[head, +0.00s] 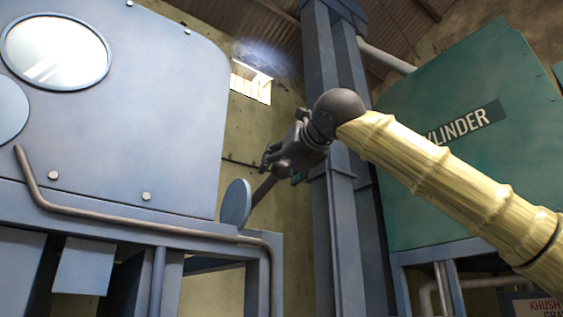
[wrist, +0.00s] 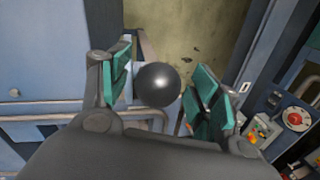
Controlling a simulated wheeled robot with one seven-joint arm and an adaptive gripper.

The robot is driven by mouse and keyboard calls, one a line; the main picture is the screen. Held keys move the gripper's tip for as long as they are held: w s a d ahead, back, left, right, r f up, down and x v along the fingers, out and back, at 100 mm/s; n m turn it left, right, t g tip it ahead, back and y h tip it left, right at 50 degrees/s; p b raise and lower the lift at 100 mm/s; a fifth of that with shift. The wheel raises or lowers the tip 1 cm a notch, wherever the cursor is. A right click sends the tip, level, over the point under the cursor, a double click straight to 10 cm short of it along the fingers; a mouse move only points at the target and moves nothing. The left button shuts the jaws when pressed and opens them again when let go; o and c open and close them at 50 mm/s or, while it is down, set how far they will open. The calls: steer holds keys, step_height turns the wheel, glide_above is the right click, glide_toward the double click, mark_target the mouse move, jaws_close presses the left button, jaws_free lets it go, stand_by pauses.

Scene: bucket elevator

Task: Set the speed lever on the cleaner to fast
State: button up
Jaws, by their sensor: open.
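The cleaner appears to be the large blue-grey machine (head: 130,110) with a round window at left in the head view. A dark lever rod (head: 264,189) rises up and right from a blue disc (head: 236,205) at the machine's right side. My gripper (head: 277,163) is at the rod's upper end. In the wrist view, my gripper (wrist: 163,88) is open, with a dark ball knob (wrist: 158,84) between its teal pads. A gap shows right of the knob; it lies close to the left pad, and I cannot tell whether they touch. Speed markings are not visible.
A blue column (head: 345,190) stands just behind and right of my gripper. A green machine (head: 470,160) marked "YLINDER" is at right. A brown pipe (head: 130,227) runs along the blue-grey machine. A panel with a red dial (wrist: 296,119) shows at right in the wrist view.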

steer(key=shift+w+a, duration=0.15)
steer(key=shift+w, duration=0.1)
